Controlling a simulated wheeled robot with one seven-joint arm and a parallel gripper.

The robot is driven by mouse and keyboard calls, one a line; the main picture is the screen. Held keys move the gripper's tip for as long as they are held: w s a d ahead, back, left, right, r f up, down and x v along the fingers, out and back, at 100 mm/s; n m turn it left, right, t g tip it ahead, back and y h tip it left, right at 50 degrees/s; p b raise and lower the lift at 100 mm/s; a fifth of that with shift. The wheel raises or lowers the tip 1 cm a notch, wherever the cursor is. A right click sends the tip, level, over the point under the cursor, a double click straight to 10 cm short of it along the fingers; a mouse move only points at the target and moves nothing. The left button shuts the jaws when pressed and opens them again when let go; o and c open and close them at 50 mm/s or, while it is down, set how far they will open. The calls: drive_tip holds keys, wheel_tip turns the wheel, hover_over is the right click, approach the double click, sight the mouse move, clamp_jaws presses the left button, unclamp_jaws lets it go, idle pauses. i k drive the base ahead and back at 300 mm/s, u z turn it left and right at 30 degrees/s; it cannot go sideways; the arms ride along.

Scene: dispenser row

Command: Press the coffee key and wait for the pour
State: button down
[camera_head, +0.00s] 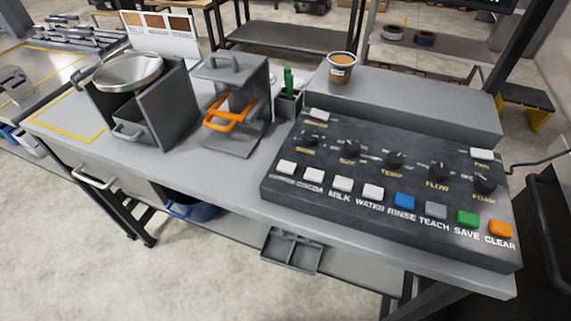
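The dark control panel (330,215) lies on the right part of the grey bench. Its front row holds several keys. The leftmost white key (287,167) has a label too blurred to read. The white key beside it (314,174) has a label that seems to read COCOA. To the right come the white MILK key (343,184) and WATER key (373,192), then the blue RINSE key (404,201), grey TEACH key (436,210), green SAVE key (468,219) and orange CLEAR key (500,229). My gripper is not in view. No pour is visible.
Black knobs (394,160) stand up behind the keys. A brown-topped cup (341,67) stands on the grey housing (420,95) behind the panel. A grey stand with an orange handle (228,120) and a bin unit (145,100) occupy the bench's left.

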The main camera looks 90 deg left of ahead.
sight(288, 168)
drive_tip(key=u, duration=3.8)
drive_tip(key=k, duration=0.8)
drive_tip(key=z, duration=0.3)
drive_tip(key=i, duration=0.45)
drive_tip(key=z, duration=0.1)
